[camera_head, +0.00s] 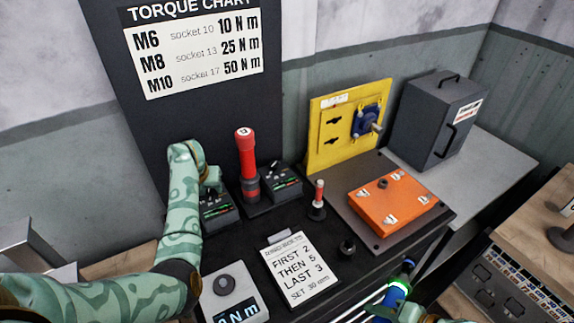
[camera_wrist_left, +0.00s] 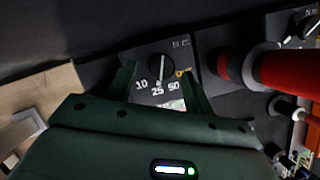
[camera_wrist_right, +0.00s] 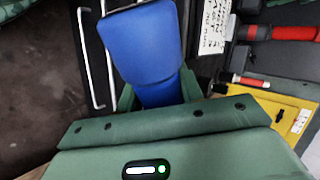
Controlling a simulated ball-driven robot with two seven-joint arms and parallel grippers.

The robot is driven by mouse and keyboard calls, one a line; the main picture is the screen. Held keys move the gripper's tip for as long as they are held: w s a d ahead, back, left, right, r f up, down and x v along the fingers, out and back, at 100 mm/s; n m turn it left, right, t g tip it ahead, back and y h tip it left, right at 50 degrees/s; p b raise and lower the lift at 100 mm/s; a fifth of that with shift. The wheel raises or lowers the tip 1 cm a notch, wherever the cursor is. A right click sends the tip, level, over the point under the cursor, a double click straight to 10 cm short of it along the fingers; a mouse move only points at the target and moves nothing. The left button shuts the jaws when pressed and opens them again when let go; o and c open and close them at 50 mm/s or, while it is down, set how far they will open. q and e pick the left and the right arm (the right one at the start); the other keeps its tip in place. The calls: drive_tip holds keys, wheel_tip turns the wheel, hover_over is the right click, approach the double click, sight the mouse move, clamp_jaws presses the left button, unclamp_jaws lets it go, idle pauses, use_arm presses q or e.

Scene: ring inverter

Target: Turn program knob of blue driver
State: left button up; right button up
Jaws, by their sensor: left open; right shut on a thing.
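A small dark box with a round program knob (camera_wrist_left: 160,68) shows in the left wrist view, marked 10, 25 and 50. The knob's white line runs upright, in line with the 25. My left gripper (camera_wrist_left: 158,74) is open, with one finger on each side of the knob; contact cannot be told. In the head view my left gripper (camera_head: 211,188) partly covers this box (camera_head: 218,212). The blue driver (camera_wrist_right: 141,42) is held in my right gripper (camera_wrist_right: 155,93), which is shut on it. In the head view it is low at the right, at the bench front.
A red driver (camera_head: 247,155) stands upright close to my left gripper, with a similar box (camera_head: 284,180) to its right. A torque display (camera_head: 233,299), an instruction card (camera_head: 299,268), an orange plate (camera_head: 392,204) and a yellow panel (camera_head: 327,145) are on the bench.

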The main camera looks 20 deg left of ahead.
use_arm(q)
drive_tip(key=shift+d+r, duration=0.1)
drive_tip(key=shift+r, duration=0.05)
use_arm(e)
drive_tip(key=shift+s+r, duration=0.1)
drive_tip(key=shift+s, duration=0.1)
use_arm(q)
drive_tip(key=shift+w+a+f, duration=0.2)
drive_tip(key=shift+w+f, duration=0.05)
drive_tip(key=shift+w, duration=0.2)
use_arm(e)
drive_tip(key=shift+w+a, duration=0.2)
drive_tip(key=shift+w, duration=0.15)
use_arm(q)
drive_tip(key=shift+w+a+f, duration=0.1)
drive_tip(key=c, duration=0.4)
use_arm(e)
drive_tip(key=shift+w+a, duration=0.1)
use_arm(q)
drive_tip(key=c, duration=0.6)
drive_tip(key=shift+o, duration=0.2)
